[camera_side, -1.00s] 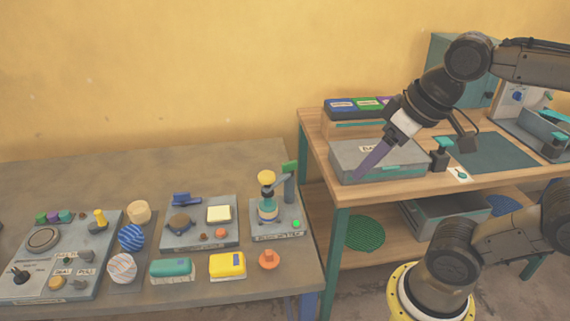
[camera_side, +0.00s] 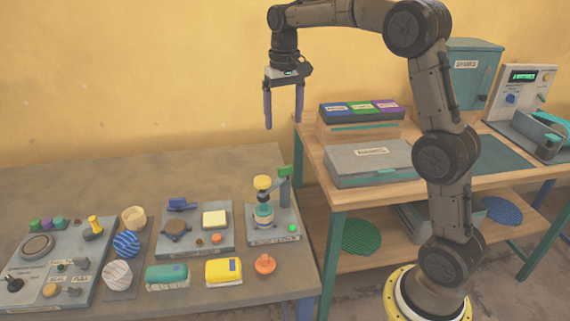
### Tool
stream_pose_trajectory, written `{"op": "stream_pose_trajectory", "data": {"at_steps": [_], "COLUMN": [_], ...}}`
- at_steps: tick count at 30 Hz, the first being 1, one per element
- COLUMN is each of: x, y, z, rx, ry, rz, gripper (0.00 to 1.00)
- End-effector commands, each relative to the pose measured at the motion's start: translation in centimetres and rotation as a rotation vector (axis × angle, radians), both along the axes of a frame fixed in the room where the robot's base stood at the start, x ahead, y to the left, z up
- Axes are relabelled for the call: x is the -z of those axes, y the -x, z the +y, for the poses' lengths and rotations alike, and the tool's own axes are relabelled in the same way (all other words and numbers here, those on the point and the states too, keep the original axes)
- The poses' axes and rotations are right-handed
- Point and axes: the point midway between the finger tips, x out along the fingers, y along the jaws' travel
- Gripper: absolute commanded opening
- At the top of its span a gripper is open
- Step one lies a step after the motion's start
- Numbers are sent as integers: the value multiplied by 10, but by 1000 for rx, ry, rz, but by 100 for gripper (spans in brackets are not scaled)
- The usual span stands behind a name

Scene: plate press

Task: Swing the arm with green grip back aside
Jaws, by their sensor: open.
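The arm with the green grip (camera_side: 285,171) belongs to the small press station (camera_side: 272,236) near the right end of the grey table. The green grip is at the top of a grey post, at the back right of the station. A yellow-topped piece (camera_side: 262,183) stands above a teal and pale stack (camera_side: 264,213) on that station. Whether the swing arm reaches over the stack is hard to tell. My gripper (camera_side: 284,125) points down, open and empty, above and behind the station. Its two purple fingers are apart and touch nothing.
A green light (camera_side: 292,228) shows on the station. An orange knob piece (camera_side: 265,264) and a yellow block (camera_side: 224,271) lie in front. A grey box (camera_side: 369,164) stands on the wooden bench to the right. Air around my gripper is clear.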

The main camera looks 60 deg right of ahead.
Motion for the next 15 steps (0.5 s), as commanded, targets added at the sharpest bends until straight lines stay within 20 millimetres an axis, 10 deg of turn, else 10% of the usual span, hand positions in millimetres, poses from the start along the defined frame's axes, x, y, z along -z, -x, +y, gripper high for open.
{"op": "stream_pose_trajectory", "data": {"at_steps": [15], "x": [75], "y": [1], "z": [-4], "rx": [9], "ry": [-5], "rz": [19], "gripper": [85]}}
